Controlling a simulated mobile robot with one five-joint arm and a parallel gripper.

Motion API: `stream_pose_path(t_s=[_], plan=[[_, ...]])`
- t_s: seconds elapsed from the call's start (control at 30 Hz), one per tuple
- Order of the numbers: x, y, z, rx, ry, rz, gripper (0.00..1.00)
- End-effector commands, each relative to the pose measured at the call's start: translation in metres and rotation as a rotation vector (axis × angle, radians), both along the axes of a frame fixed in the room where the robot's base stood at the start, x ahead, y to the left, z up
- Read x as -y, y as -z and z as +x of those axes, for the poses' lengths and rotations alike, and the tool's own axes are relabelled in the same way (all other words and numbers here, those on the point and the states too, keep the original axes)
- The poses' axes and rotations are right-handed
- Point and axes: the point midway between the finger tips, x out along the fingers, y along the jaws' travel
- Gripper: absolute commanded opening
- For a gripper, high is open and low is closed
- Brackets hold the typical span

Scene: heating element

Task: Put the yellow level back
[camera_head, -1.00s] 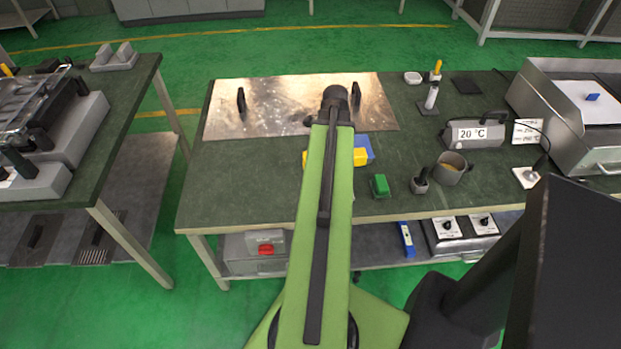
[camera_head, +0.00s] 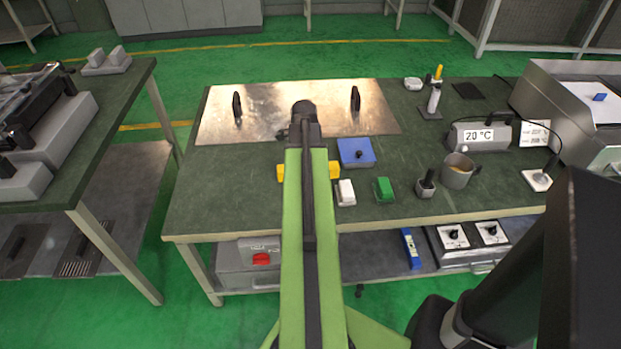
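The yellow level (camera_head: 334,171) shows as two yellow ends, one on each side of my green arm (camera_head: 305,215). Its middle is hidden behind the arm. It appears over the green-topped workbench (camera_head: 235,205), in front of the metal plate. My gripper is hidden behind the arm, so its fingers do not show. The level has shifted together with the arm, which fits it being held. I cannot tell its height above the bench.
Right of the level are a blue block (camera_head: 357,152), a white block (camera_head: 345,193), a green block (camera_head: 383,189) and a metal mug (camera_head: 457,170). A metal plate (camera_head: 330,112) with black handles lies behind. A blue tool (camera_head: 410,248) is on the lower shelf.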

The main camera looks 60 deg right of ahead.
Motion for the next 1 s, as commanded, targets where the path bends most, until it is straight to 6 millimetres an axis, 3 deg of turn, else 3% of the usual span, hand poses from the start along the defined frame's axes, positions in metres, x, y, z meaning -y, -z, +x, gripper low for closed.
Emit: stream_pose_path(t_s=[0.6,0.63,0.77,1.0], plan=[[-0.001,0.01,0.001,0.0,-0.002,0.0,0.0],[-0.001,0.01,0.001,0.0,-0.002,0.0,0.42],[-0.001,0.01,0.001,0.0,-0.002,0.0,0.59],[-0.001,0.01,0.001,0.0,-0.002,0.0,0.6]])
